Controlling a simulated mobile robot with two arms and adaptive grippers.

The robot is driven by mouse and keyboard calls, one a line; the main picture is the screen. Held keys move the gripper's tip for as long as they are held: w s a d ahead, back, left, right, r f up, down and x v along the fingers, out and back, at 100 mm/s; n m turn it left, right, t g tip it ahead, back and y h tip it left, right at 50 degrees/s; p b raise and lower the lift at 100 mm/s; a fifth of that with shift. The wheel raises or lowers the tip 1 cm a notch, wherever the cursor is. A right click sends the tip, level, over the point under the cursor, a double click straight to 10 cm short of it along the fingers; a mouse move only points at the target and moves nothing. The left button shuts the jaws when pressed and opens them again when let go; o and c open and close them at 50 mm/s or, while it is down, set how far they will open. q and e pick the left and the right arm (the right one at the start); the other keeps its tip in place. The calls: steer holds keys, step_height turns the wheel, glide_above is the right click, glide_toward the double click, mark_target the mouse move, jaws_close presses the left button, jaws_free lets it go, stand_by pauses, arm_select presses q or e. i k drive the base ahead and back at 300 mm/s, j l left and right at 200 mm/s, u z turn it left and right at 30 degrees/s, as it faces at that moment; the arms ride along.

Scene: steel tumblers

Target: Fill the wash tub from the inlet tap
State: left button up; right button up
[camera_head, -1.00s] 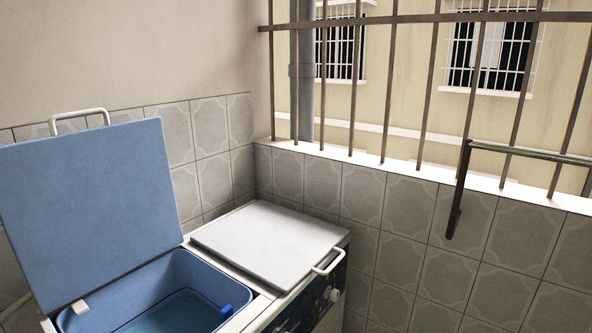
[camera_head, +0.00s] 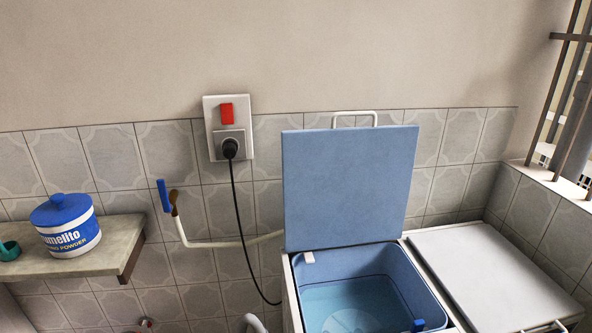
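The wash tub (camera_head: 410,285) is the blue compartment of a twin-tub washer, with its blue lid (camera_head: 350,185) standing open against the wall. Light blue water (camera_head: 345,300) shows inside it; the tub's front is cut off by the frame. The inlet tap (camera_head: 174,203) is a small brass fitting on the tiled wall, with a blue lever (camera_head: 164,195) standing upright. A white hose (camera_head: 215,244) runs from the tap to the right and passes behind the lid. Whether water is flowing cannot be told. Neither gripper is in view.
A shelf (camera_head: 100,262) at left holds a blue-and-white powder tub (camera_head: 68,226) and a green cup (camera_head: 9,250). A wall socket (camera_head: 229,128) has a red switch and a black cord (camera_head: 240,215) hanging down. The washer's second lid (camera_head: 490,275) is closed.

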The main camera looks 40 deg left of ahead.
mark_target(168, 207)
steer(key=u, duration=2.25)
